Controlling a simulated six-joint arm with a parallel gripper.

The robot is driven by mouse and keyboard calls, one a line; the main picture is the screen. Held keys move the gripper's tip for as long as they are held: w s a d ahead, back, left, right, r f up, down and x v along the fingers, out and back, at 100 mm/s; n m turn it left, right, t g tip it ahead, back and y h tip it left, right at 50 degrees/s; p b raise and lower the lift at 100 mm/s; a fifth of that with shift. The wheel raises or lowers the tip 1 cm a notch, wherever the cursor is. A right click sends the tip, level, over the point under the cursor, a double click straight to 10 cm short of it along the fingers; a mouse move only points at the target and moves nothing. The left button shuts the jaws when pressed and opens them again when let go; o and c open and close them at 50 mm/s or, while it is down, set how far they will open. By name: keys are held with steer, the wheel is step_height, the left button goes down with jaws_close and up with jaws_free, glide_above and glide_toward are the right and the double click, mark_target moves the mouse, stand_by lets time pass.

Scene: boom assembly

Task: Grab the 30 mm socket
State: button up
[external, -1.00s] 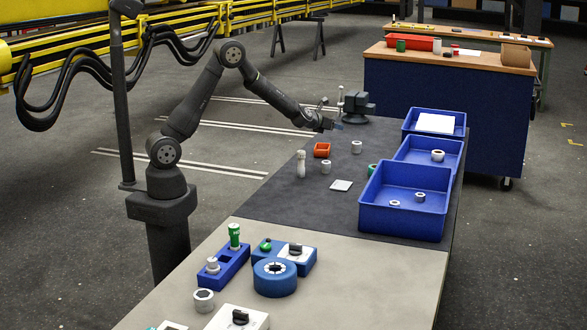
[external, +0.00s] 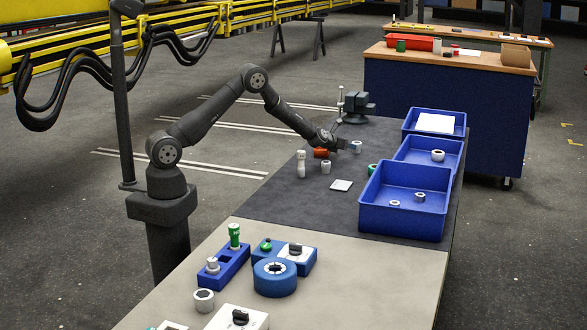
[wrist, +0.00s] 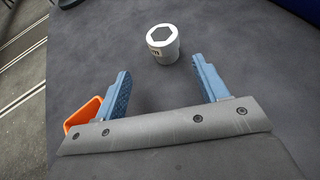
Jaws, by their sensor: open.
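My gripper (external: 342,144) is open and empty, low over the dark mat. In the wrist view its two blue fingers (wrist: 160,68) are spread wide. A light grey socket (wrist: 163,46) with a hexagonal opening stands upright just beyond the fingertips, about in line with the gap between them. It is not between the fingers, and the dark mark on its side is too small to read. In the external view this socket (external: 357,147) is just right of my gripper. Another socket (external: 326,167) and a taller silver piece (external: 301,165) stand nearer the camera. I cannot tell their sizes.
An orange tray (wrist: 82,114) sits beside the left finger; it also shows in the external view (external: 321,153), partly hidden. A vise (external: 356,106) stands behind. Blue bins (external: 400,222) line the right side. A flat light square (external: 341,185) lies on the mat.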

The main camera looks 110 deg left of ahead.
mark_target(353, 153)
steer(key=shift+w+r+x, duration=0.1)
steer(key=shift+w+x, duration=0.05)
steer(key=shift+x, duration=0.95)
steer(key=shift+w+r+x, duration=0.1)
steer(key=shift+x, duration=1.05)
steer(key=shift+w+r+x, duration=0.1)
steer(key=shift+w+x, duration=0.05)
steer(key=shift+x, duration=0.95)
steer(key=c, duration=1)
steer(key=shift+c, duration=1)
steer(key=shift+r, duration=0.15)
